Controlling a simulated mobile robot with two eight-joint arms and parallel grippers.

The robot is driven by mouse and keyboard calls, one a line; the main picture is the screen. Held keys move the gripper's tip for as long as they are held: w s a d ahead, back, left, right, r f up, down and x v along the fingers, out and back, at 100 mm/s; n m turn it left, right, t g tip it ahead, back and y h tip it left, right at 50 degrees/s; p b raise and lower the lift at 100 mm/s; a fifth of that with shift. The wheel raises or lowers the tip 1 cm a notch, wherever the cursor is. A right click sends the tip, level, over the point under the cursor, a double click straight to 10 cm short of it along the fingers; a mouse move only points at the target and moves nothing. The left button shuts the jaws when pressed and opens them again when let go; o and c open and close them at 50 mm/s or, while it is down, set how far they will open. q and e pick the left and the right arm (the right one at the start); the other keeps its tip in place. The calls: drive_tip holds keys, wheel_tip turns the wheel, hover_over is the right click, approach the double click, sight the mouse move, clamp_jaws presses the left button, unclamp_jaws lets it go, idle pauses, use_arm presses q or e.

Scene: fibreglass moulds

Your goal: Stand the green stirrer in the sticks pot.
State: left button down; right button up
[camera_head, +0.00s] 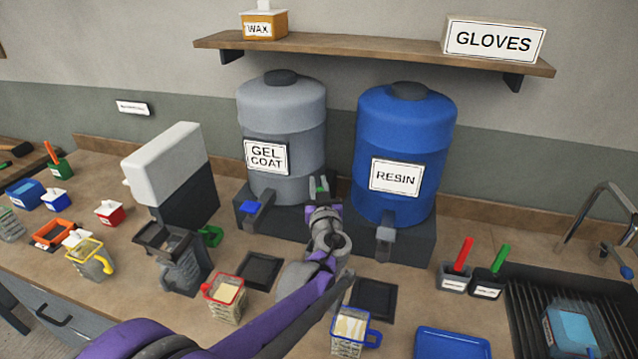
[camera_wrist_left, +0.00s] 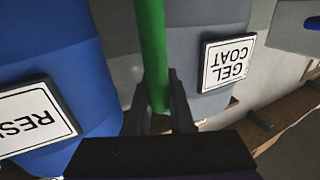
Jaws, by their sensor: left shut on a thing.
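My left gripper (camera_head: 320,190) is raised in front of the gap between the grey and blue drums, high above the worktop. In the left wrist view my left gripper (camera_wrist_left: 158,105) is shut on a green stick, the green stirrer (camera_wrist_left: 152,45), which extends up out of that picture. In the head view only a small green bit shows at the fingers. Two small dark pots stand at the right: one (camera_head: 454,281) holds a red-handled stick, the other (camera_head: 486,286) a green-handled one. Their labels are too small to read, so I cannot tell which is the sticks pot.
The gel coat drum (camera_head: 283,115) and resin drum (camera_head: 407,130) stand behind my gripper, under a shelf (camera_head: 370,50). A red-handled cup (camera_head: 226,293) and blue-handled cup (camera_head: 350,325) stand in front. A blue tray (camera_head: 450,343) and sink tap (camera_head: 600,200) are at the right.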

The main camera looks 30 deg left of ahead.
use_arm(q)
drive_tip(key=shift+w+f, duration=0.15)
drive_tip(key=shift+f, duration=0.35)
drive_tip(key=shift+w+f, duration=0.15)
drive_tip(key=shift+f, duration=0.35)
drive_tip(key=shift+s+f+b, duration=0.15)
drive_tip(key=shift+f+b, duration=1)
drive_tip(key=shift+f, duration=2.95)
use_arm(e)
drive_tip(key=shift+s+f, duration=0.35)
drive_tip(key=shift+f, duration=0.5)
drive_tip(key=shift+s+f, duration=0.3)
drive_tip(key=shift+f, duration=0.55)
use_arm(q)
drive_tip(key=c, duration=0.7)
unclamp_jaws()
